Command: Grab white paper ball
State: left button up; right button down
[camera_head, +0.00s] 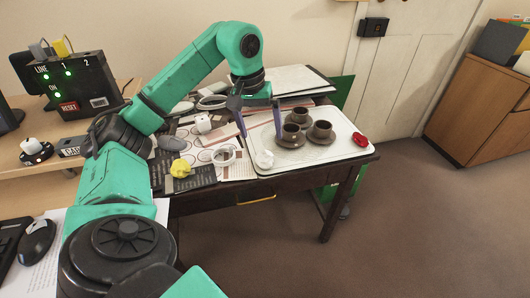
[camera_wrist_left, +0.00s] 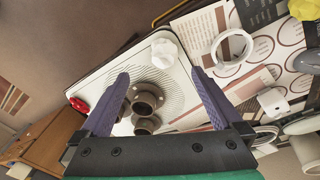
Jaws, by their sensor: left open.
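The white paper ball (camera_head: 264,159) lies crumpled on the left part of the white tray (camera_head: 346,150). In the left wrist view the paper ball (camera_wrist_left: 164,53) shows beyond the fingertips, roughly centred between them, near the tray's edge. My left gripper (camera_head: 260,137) is open above the tray, with the ball just in front of its fingers in the head view. In the left wrist view the gripper (camera_wrist_left: 160,76) has its two purple fingers spread with nothing held. My right gripper is not in view.
Brown cups on saucers (camera_head: 320,131) stand on the tray close to the fingers. A red crumpled object (camera_head: 360,139) lies at its right edge. A yellow paper ball (camera_head: 180,168) and a white tape roll (camera_head: 223,155) lie left of the tray among papers.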

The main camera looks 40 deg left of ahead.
aim_at(263, 154)
pick_arm(q)
jog(key=f, duration=0.3)
jog(key=f+b, duration=0.1)
jog(key=f, duration=0.2)
jog(key=w+f+b, duration=0.1)
jog(key=f, duration=0.2)
jog(key=shift+w+a+f, duration=0.1)
jog(key=shift+f, duration=0.3)
jog(key=shift+r, duration=0.1)
jog(key=shift+c, duration=0.3)
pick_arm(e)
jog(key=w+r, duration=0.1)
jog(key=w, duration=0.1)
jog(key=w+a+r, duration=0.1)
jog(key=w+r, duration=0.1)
pick_arm(q)
jog(key=c, duration=1.4)
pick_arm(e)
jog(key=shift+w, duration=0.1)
pick_arm(q)
jog(key=shift+c, duration=0.2)
